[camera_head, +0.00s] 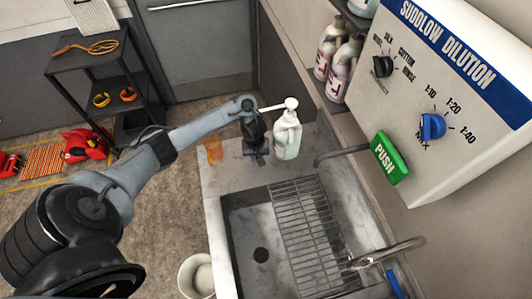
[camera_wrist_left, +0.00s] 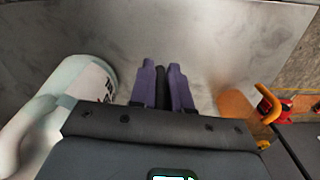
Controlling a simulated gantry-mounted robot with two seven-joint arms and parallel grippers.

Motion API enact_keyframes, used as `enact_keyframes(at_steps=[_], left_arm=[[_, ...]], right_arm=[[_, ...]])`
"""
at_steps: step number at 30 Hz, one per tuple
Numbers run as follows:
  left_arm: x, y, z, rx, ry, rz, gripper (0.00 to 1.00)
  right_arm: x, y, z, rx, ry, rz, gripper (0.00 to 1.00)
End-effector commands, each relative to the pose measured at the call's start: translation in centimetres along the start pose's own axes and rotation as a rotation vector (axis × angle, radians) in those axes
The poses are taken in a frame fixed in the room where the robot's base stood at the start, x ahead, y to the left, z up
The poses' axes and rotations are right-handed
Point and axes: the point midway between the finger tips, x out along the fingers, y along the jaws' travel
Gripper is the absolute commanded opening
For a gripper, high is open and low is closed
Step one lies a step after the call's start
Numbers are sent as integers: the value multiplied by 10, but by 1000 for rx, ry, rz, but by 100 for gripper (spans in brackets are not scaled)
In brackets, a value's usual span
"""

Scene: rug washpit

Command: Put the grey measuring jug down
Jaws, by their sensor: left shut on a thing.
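My left gripper (camera_head: 256,153) is low over the steel counter at the back of the sink, just left of a white pump bottle (camera_head: 287,135). In the left wrist view its purple fingers (camera_wrist_left: 164,85) are shut on a narrow dark grey piece (camera_wrist_left: 160,80), which fits the grey measuring jug's handle. The jug's body is hidden or too small to make out, and I cannot tell whether it touches the counter. An orange see-through vessel (camera_head: 213,150) stands left of the gripper. It also shows in the left wrist view (camera_wrist_left: 238,112). My right gripper is out of view.
The sink (camera_head: 240,210) with a wire rack (camera_head: 305,235) lies in front of the counter (camera_head: 225,178). A white bucket (camera_head: 196,275) stands on the floor.

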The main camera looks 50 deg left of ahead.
Motion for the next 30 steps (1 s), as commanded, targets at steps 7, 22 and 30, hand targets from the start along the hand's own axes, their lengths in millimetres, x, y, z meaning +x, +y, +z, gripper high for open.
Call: enact_keyframes(at_steps=[7, 22, 30], left_arm=[[28, -9, -6, -56, -6, -2, 0], [55, -9, -6, -53, -4, -2, 0], [59, -9, -5, -53, -5, -2, 0]], right_arm=[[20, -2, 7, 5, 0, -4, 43], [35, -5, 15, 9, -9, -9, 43], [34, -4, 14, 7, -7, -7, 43]])
